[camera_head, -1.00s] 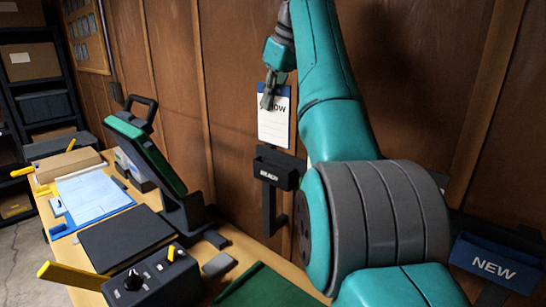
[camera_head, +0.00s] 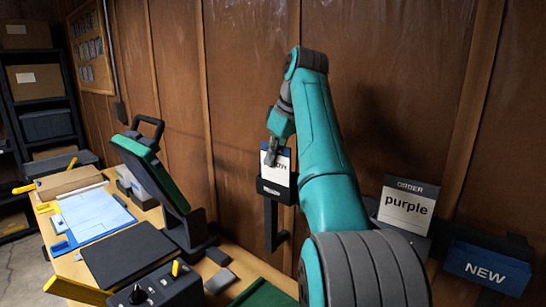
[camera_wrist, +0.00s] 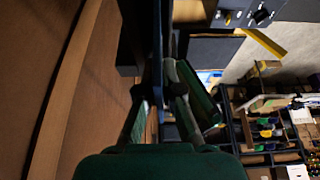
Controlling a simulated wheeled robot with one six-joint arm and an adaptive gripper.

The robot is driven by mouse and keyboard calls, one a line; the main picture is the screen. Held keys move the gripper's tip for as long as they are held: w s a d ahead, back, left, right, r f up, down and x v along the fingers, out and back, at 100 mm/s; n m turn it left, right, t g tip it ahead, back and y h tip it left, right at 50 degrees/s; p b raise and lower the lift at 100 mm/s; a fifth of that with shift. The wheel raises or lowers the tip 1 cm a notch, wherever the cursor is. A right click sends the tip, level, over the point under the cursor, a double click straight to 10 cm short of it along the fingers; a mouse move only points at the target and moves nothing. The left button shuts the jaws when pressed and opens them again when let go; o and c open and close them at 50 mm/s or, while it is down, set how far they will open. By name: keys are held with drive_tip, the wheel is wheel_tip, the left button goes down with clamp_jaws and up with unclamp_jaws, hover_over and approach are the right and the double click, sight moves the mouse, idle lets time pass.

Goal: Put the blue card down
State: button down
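The blue card (camera_head: 276,168), white-faced with a blue upper edge and dark lettering partly covered, stands upright at the wall in the head view. Its lower part is inside the black wall holder (camera_head: 275,191). My gripper (camera_head: 269,153) is at the card's upper left, in front of its face. In the wrist view the card shows edge-on as a thin dark-blue strip (camera_wrist: 158,65) between the two fingers of my gripper (camera_wrist: 158,95). Whether both fingers press on it is too dark to tell.
A white "ORDER purple" card (camera_head: 408,206) stands to the right, near a blue "NEW" box (camera_head: 487,268). On the left, the workbench carries a clipboard (camera_head: 92,214), a green-and-black device (camera_head: 155,180) and a black control box (camera_head: 155,290).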

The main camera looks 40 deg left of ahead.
drive_tip(key=c, duration=1.3)
unclamp_jaws()
drive_tip(key=v, duration=1.2)
drive_tip(key=shift+a, duration=0.1)
drive_tip(key=shift+r, duration=0.1)
